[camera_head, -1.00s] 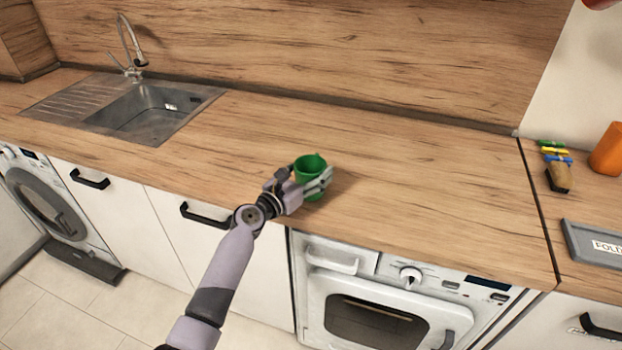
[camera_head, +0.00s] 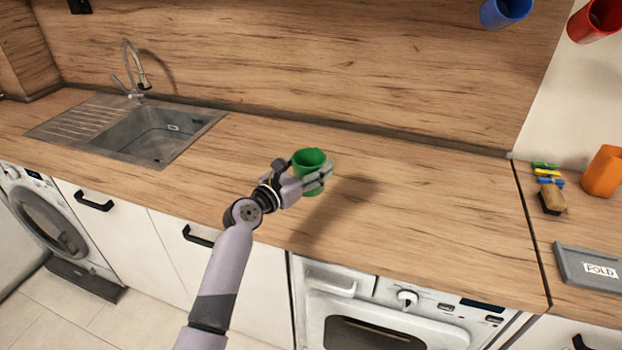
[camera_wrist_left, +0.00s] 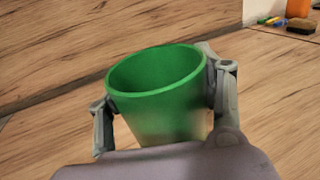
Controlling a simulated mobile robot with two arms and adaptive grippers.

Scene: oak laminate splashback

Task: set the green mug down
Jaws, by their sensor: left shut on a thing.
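The green mug (camera_head: 309,160) is in my left gripper (camera_head: 313,180), over the middle of the wooden counter. The fingers are shut around its sides, and the mug looks roughly upright with its open rim up. A shadow on the counter to the right suggests that it is held above the surface. In the left wrist view the mug (camera_wrist_left: 158,90) sits between the two fingers (camera_wrist_left: 160,110) and looks empty as far as I can see inside. Its base is hidden there. My right gripper is not in view.
The wooden counter (camera_head: 430,200) is clear around the mug. A sink (camera_head: 150,135) with a tap is at the left. At the right are a brush (camera_head: 552,201), an orange cup (camera_head: 604,172) and a grey tray (camera_head: 572,264). Blue (camera_head: 505,12) and red (camera_head: 597,18) cups are up high.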

